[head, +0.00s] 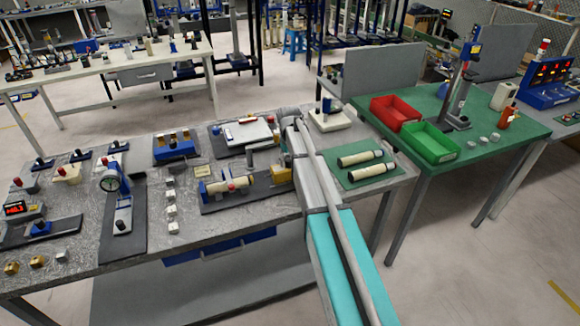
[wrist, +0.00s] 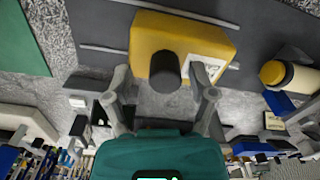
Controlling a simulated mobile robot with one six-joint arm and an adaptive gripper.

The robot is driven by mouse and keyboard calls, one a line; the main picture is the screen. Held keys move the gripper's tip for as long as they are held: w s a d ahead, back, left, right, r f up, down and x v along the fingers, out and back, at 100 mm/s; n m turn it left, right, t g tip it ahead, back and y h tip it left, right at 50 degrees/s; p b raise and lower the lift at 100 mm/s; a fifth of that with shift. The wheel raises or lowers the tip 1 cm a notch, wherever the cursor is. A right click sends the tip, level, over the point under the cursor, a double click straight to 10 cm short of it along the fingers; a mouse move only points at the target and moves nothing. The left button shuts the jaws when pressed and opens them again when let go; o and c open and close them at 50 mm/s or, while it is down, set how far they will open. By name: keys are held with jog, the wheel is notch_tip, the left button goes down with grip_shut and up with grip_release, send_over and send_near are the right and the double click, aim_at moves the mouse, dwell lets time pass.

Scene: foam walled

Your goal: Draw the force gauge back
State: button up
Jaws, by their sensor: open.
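The force gauge appears to be the yellow block (wrist: 195,38) with a pale face and a dark round knob (wrist: 165,70). It sits on a dark grey plate with thin rails. In the head view the yellow block (head: 281,174) stands at the right end of that plate, partly behind my arm. My gripper (wrist: 160,84) is open, one finger on each side of the knob. Gaps show between the fingers and the knob in the wrist view, but I cannot judge the depth. A cream cylinder with a yellow end (wrist: 292,75) lies on the same fixture, apart from the block.
A green mat (head: 350,177) with two cream cylinders lies right of my arm. A dial gauge on a stand (head: 110,181) and small white blocks (head: 171,211) stand to the left. Red and green bins (head: 430,143) are on the green table.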

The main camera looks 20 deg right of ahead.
jog(key=shift+a, duration=0.1)
jog(key=shift+a, duration=0.75)
jog(key=shift+s+a, duration=0.15)
jog(key=shift+a, duration=0.8)
jog(key=shift+d+r+p, duration=0.1)
jog(key=shift+r+p, duration=0.5)
jog(key=shift+p, duration=0.05)
notch_tip(320, 180, up, 13)
jog(key=p, duration=1.3)
jog(key=s+a+f+m+b, duration=0.1)
jog(key=s+f+m+b, duration=0.1)
jog(key=s, duration=1.2)
jog(key=s+a+f+m+b, duration=0.2)
jog(key=s+f+b, duration=0.1)
jog(key=s, duration=1)
jog(key=shift+s+a+f+b, duration=0.3)
jog(key=shift+s+f+b, duration=0.05)
jog(key=shift+f+b, duration=0.1)
notch_tip(320, 180, up, 5)
jog(key=n+p, duration=0.4)
jog(key=p, duration=0.1)
send_over(280, 168)
jog(key=d, duration=0.2)
jog(key=shift+a+r, duration=0.15)
jog(key=shift+a, duration=0.1)
